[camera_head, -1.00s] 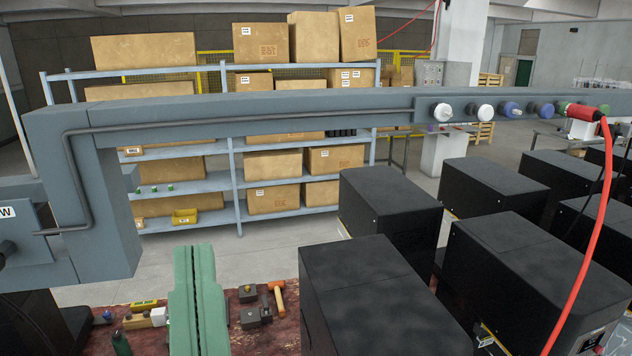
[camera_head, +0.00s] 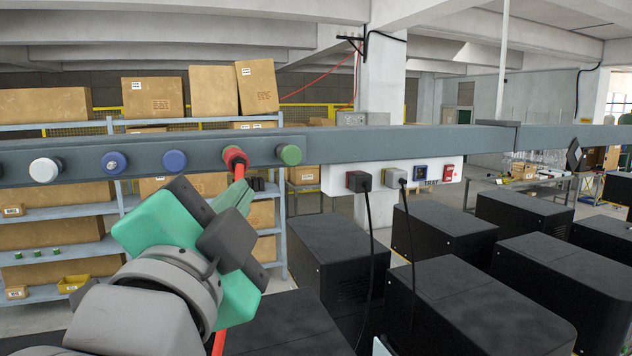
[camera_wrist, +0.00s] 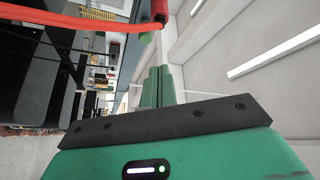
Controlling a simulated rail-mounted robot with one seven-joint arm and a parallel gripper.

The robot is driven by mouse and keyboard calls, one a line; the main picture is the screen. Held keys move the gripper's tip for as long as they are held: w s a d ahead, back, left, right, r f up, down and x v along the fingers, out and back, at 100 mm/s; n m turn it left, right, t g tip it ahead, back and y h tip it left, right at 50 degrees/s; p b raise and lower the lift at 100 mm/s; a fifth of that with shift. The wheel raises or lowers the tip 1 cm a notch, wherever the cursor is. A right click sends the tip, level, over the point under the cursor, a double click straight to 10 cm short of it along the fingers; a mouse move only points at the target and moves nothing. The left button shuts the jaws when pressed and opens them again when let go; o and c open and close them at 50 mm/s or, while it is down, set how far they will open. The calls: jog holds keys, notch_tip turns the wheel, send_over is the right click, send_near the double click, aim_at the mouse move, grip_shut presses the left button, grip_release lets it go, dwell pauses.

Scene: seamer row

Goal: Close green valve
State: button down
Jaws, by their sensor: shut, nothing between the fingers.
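The green valve is a round green knob (camera_head: 289,154) at the right end of a row on the grey beam, in the head view. A red hose fitting (camera_head: 235,159) sits just left of it. My gripper (camera_head: 243,190) is shut and empty, with its green fingers pointing up toward the beam, below and a little left of the green knob. I cannot tell the gap in depth. In the wrist view the closed fingers (camera_wrist: 158,84) point past the red fitting (camera_wrist: 160,10); a small green patch beside it may be the knob.
A white knob (camera_head: 45,170) and blue knobs (camera_head: 174,161) sit left along the beam. A red hose (camera_wrist: 60,20) crosses the wrist view's top left. A white socket panel (camera_head: 335,180) with black cables hangs at right. Black machine boxes (camera_head: 440,230) stand below.

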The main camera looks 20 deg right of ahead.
jog(key=w+m+g+h, duration=0.1)
jog(key=m+g, duration=0.2)
jog(key=m, duration=0.2)
jog(key=m+g+h+p, duration=0.1)
jog(key=m+g+p, duration=0.1)
jog(key=m+g, duration=0.15)
send_near(298, 156)
jog(key=d, duration=0.4)
jog(key=w, duration=0.1)
jog(key=p, duration=0.1)
jog(key=w+m+t, duration=0.1)
jog(key=shift+w+d+f, duration=0.3)
jog(key=shift+w+d, duration=0.05)
jog(key=shift+w+f+p, duration=0.2)
jog(key=shift+w+p, duration=0.15)
jog(key=shift+w, duration=0.1)
jog(key=shift+w, duration=0.1)
